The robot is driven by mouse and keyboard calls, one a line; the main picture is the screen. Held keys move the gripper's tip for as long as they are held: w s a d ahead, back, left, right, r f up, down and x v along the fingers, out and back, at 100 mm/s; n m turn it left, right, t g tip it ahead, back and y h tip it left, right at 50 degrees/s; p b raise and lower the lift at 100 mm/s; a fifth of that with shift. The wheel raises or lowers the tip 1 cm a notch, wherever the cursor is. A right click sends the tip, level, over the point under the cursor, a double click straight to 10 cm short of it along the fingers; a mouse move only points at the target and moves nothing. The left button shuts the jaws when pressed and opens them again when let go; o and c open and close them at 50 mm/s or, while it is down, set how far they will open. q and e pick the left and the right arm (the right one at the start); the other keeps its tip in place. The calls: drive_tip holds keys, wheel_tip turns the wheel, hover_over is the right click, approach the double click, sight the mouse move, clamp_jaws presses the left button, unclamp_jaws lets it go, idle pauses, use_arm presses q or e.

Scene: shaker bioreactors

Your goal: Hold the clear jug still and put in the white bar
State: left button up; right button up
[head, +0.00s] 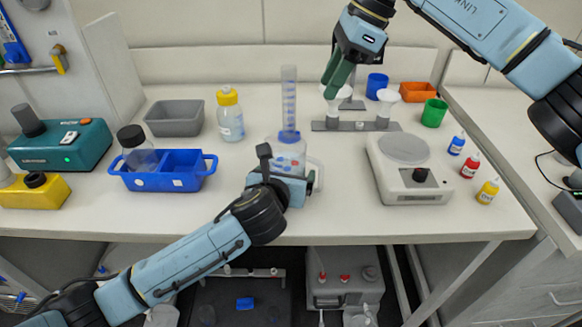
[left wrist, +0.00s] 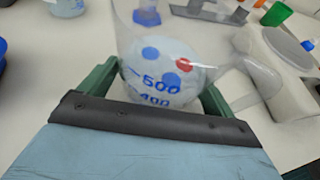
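The clear jug (head: 287,150) stands at the front middle of the bench, with blue marks and a handle on its right. It fills the middle of the left wrist view (left wrist: 165,75), where blue and red round spots show at its lower part. My left gripper (head: 284,178) is low at the jug's front, with green fingers on either side, seemingly closed against its wall. My right gripper (head: 333,88) points down over the back of the bench, beside a white funnel-shaped piece. Its fingers look close together, but I cannot tell if they hold anything. I cannot make out the white bar.
A blue-marked cylinder (head: 289,100) rises behind the jug. A white hotplate-like device (head: 409,170) stands to the right, with small dropper bottles (head: 470,164) beyond. A blue caddy (head: 180,183), grey bin (head: 174,130) and yellow-capped bottle (head: 230,122) are left. The front right bench is clear.

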use_arm(q)
drive_tip(key=shift+o, duration=0.7)
